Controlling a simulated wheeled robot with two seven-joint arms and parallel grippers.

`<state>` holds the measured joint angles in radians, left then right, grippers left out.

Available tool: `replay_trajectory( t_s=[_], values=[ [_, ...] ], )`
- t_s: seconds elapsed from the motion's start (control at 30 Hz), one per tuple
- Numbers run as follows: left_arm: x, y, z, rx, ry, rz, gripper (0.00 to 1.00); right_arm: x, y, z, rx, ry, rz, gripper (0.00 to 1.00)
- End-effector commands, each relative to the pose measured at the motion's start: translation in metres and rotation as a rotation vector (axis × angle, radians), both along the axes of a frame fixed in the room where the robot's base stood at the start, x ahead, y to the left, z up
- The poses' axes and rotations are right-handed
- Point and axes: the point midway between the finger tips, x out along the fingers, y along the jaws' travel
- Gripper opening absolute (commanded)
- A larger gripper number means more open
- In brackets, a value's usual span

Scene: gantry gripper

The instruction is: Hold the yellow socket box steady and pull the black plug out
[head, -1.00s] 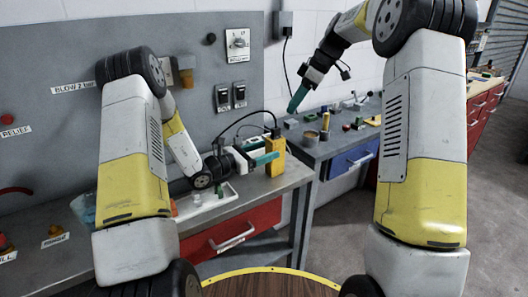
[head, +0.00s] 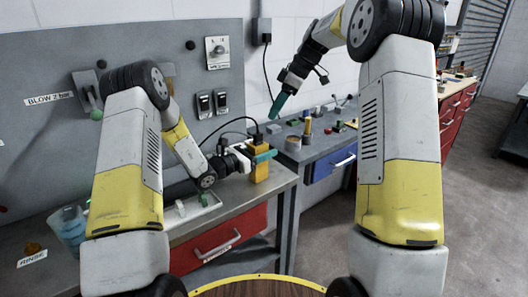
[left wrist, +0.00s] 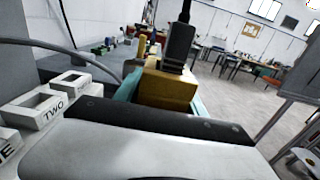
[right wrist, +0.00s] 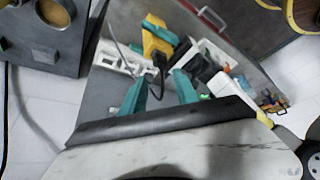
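The yellow socket box (head: 260,173) stands upright near the bench's right end. In the left wrist view the box (left wrist: 165,88) lies between the teal fingers of my left gripper (head: 262,156), one on each side. I cannot tell whether they press on it. The black plug (left wrist: 179,45) sits on top of the box, with its cable rising from it. My right gripper (head: 278,105) is open and empty, above and behind the box, fingers pointing down. In the right wrist view the plug's dark cable (right wrist: 158,78) shows between its fingertips, with the box (right wrist: 156,42) beyond.
A white tray (head: 190,212) with small items lies left of the box. A clear blue container (head: 68,228) is further left. A second bench with a blue drawer (head: 335,161) holds several small parts. A grey panel with switches (head: 212,102) stands behind.

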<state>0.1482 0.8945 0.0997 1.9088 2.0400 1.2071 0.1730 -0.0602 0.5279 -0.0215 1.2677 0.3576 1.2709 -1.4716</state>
Motion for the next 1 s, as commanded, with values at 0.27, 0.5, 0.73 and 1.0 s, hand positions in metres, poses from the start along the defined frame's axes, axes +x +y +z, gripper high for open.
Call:
replay_trajectory(
  t_s=[0.27, 0.5, 0.73, 1.0],
  values=[
    [0.000, 0.000, 0.000, 0.000, 0.000, 0.000, 0.00, 0.000, 0.000, 0.000, 0.000, 0.000, 0.000, 0.40],
    [0.000, 0.000, 0.000, 0.000, 0.000, 0.000, 0.00, 0.002, 0.024, 0.001, -0.132, -0.047, 0.237, 0.43],
    [0.000, 0.000, 0.000, 0.000, 0.000, 0.000, 0.00, 0.007, 0.051, 0.012, -0.392, -0.108, 0.631, 0.43],
    [0.000, 0.000, 0.000, 0.000, 0.000, 0.000, 0.00, 0.009, 0.057, 0.012, -0.502, -0.117, 0.773, 0.43]
  ],
)
